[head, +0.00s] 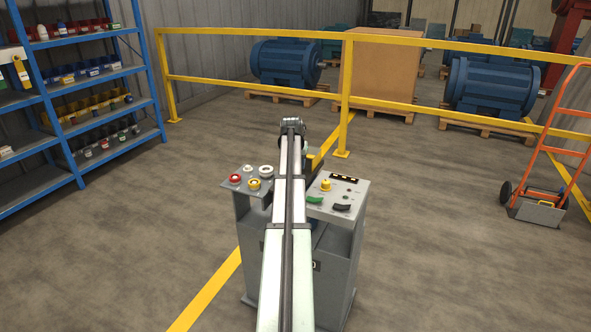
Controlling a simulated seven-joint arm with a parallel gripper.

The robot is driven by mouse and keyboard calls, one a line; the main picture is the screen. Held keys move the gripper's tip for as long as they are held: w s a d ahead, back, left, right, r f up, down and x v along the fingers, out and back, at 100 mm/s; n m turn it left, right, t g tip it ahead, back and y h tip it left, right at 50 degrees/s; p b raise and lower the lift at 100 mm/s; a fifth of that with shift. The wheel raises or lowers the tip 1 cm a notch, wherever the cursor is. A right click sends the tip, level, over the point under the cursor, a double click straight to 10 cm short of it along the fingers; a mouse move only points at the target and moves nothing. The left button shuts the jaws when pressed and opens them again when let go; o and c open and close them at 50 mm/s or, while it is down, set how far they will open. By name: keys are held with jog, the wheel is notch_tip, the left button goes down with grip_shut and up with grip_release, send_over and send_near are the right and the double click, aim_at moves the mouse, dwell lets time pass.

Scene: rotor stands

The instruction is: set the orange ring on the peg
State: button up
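My arm stretches straight away from the camera over a grey stand, and its far end (292,122) hides most of what lies below it. I cannot make out my gripper's fingers or whether they hold anything. On the left plate (228,188) of the stand sit small round parts: a red one (235,178), a yellow-orange one (253,184) and a pale one (266,171). On the right panel (357,190) stands a yellow-orange knob-like part (325,185). I cannot tell which part is the orange ring, and I cannot identify the peg.
The right panel also carries a green curved piece (314,199), a black curved piece (342,207) and a dark strip (343,178). A yellow railing (420,107) runs behind. A blue shelf rack (62,128) stands left, an orange hand truck (562,150) right. Floor around the stand is clear.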

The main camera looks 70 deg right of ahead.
notch_tip(320, 180, up, 6)
jog(key=shift+w+r, duration=0.1)
jog(key=shift+r, duration=0.1)
jog(key=w+a+n+t+y, duration=0.1)
jog(key=w+n+t+y, duration=0.1)
jog(key=w+n, duration=0.9)
jog(key=shift+w+a+f+t+y, duration=0.25)
jog(key=shift+w+f+t+y, duration=0.25)
jog(key=shift+w, duration=4.4)
jog(key=shift+f, duration=2.35)
jog(key=shift+f, duration=0.45)
jog(key=shift+f, duration=0.35)
